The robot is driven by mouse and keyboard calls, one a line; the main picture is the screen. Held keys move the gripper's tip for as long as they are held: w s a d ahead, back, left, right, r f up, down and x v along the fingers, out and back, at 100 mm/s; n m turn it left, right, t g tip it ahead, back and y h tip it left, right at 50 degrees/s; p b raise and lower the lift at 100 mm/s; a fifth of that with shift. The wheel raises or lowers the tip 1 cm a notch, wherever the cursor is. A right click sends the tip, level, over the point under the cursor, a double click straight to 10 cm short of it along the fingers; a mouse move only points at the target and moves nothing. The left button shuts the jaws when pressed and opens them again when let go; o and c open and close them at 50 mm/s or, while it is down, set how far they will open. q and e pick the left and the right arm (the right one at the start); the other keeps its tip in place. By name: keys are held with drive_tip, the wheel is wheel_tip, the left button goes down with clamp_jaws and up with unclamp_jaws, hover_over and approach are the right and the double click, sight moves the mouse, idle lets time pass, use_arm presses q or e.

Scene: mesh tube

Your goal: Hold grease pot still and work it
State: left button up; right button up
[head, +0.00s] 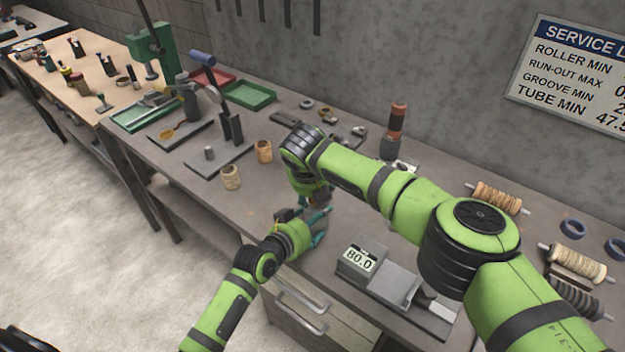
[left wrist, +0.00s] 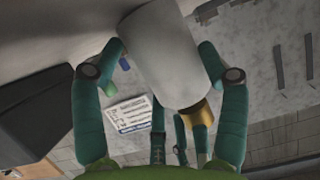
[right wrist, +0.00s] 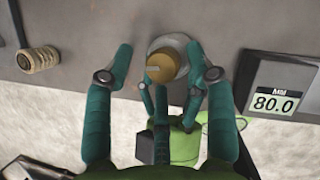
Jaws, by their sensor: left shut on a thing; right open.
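The grease pot is a pale grey cylinder (left wrist: 160,45) with a brass-coloured cap (left wrist: 200,112) on one end. My left gripper (head: 308,228) is shut on the pot's body, with a finger on each side in the left wrist view. My right gripper (head: 315,198) is above the pot. In the right wrist view its fingers are open on either side of the brass cap (right wrist: 160,68), with gaps between. The left gripper's fingers (right wrist: 168,98) show just below the cap there. In the head view the pot is mostly hidden by the grippers.
Two wound spools (head: 231,177) (head: 264,151) stand to the left. Wire rolls (head: 497,197) lie at the right. Bench (head: 275,195) left of the grippers is partly clear.

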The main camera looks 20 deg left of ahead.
drive_tip(key=v, duration=1.1)
drive_tip(key=shift+d+r, duration=0.15)
drive_tip(key=shift+r, duration=0.15)
